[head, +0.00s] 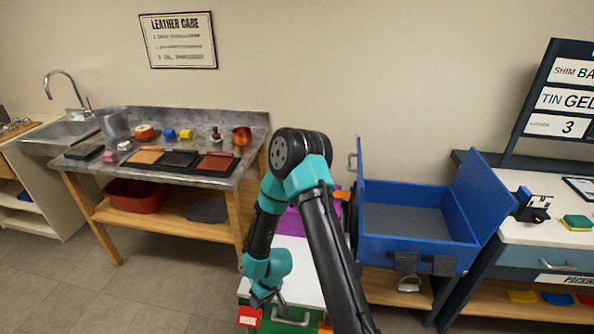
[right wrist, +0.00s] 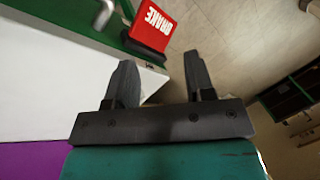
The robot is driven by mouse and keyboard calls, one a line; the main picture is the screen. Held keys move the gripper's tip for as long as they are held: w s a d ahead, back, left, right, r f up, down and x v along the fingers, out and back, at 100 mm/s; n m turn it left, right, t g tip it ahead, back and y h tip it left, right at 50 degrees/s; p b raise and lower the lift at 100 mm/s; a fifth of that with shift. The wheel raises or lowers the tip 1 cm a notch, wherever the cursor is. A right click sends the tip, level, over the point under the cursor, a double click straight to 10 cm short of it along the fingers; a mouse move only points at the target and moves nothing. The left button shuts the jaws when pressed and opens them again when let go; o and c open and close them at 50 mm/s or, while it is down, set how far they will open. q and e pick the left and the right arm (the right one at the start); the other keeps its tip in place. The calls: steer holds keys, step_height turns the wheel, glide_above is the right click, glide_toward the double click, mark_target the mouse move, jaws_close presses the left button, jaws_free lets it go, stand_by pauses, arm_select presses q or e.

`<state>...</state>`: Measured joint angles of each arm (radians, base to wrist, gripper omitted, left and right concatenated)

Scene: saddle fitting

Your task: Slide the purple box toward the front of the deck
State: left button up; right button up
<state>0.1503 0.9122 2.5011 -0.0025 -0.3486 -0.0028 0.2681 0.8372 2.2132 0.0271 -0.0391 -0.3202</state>
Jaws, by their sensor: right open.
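The purple box (head: 292,222) sits toward the back of the white deck (head: 308,262) in the head view, partly hidden behind my right arm. In the right wrist view a purple surface (right wrist: 30,160) shows at the lower left, beside the white deck top (right wrist: 45,85). My right gripper (right wrist: 158,78) is open, with nothing between its fingers. It points down near the deck's front left corner, apart from the purple box. My left gripper is not in view.
A blue open bin (head: 415,225) stands right of the deck. A workbench (head: 180,150) with leather pieces stands at the left. Floor is clear between them.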

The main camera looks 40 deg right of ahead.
steer(key=w+d+r+n, duration=0.1)
steer(key=w+d+r, duration=0.3)
steer(key=d, duration=0.3)
steer(key=w+d+r+n+t, duration=0.1)
steer(key=w+d+r, duration=0.25)
steer(key=d, duration=0.35)
steer(key=w+d+r+n, duration=0.2)
steer(key=w+d+r, duration=0.1)
steer(key=w+d, duration=0.3)
steer(key=s+d+r+n+t, duration=0.1)
steer(key=s+d+r+n, duration=0.2)
steer(key=d+r, duration=1.4)
steer(key=d, duration=0.3)
steer(key=shift+r+h, duration=0.15)
steer(key=shift+h, duration=0.25)
steer(key=shift+a, duration=0.1)
steer(key=x, duration=1.7)
steer(key=shift+w+f, duration=0.2)
steer(key=shift+w, duration=0.05)
steer(key=shift+c, duration=0.2)
jaws_close()
